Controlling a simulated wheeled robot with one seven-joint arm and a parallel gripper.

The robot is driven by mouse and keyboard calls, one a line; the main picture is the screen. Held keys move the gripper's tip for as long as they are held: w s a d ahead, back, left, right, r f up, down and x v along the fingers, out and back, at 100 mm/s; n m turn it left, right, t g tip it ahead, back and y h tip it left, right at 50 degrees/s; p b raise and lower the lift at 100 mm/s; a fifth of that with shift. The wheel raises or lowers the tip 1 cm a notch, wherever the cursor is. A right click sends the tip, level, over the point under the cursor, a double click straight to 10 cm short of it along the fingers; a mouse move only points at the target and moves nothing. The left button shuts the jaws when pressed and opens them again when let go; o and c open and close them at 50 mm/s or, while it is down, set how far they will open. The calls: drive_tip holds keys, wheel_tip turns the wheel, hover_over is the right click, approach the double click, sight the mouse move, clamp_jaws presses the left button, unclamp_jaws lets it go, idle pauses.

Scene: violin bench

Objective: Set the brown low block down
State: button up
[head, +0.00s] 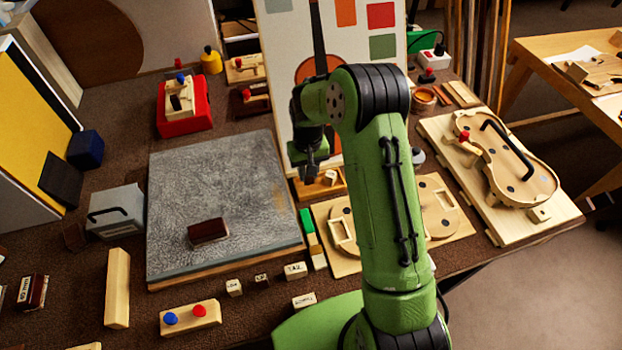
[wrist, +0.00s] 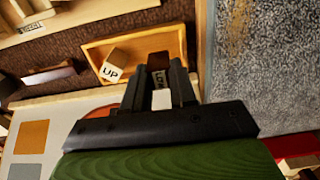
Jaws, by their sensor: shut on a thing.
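My gripper (wrist: 159,82) is shut on the brown low block (wrist: 158,60), whose pale face with dark lettering shows between the fingers in the wrist view. Behind the block in that view is a shallow wooden tray (wrist: 133,38) holding a pale block marked UP (wrist: 115,64). I cannot tell whether the held block touches the tray floor. In the head view my gripper (head: 311,174) hangs just right of the grey slab, over the left part of the tray (head: 341,188). The held block cannot be made out there.
The grey slab (head: 215,185) carries a dark reddish-brown block (head: 208,231). A board with coloured squares (head: 380,16) stands behind my gripper. Small lettered blocks (head: 296,270) lie in front of the slab. Violin-shaped wooden forms (head: 525,178) lie at the right.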

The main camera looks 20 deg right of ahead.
sight(308, 178)
drive_tip(key=shift+f, duration=1.5)
drive_tip(key=shift+b, duration=0.3)
drive_tip(key=shift+f, duration=0.2)
drive_tip(key=o, duration=0.9)
drive_tip(key=shift+o, duration=0.2)
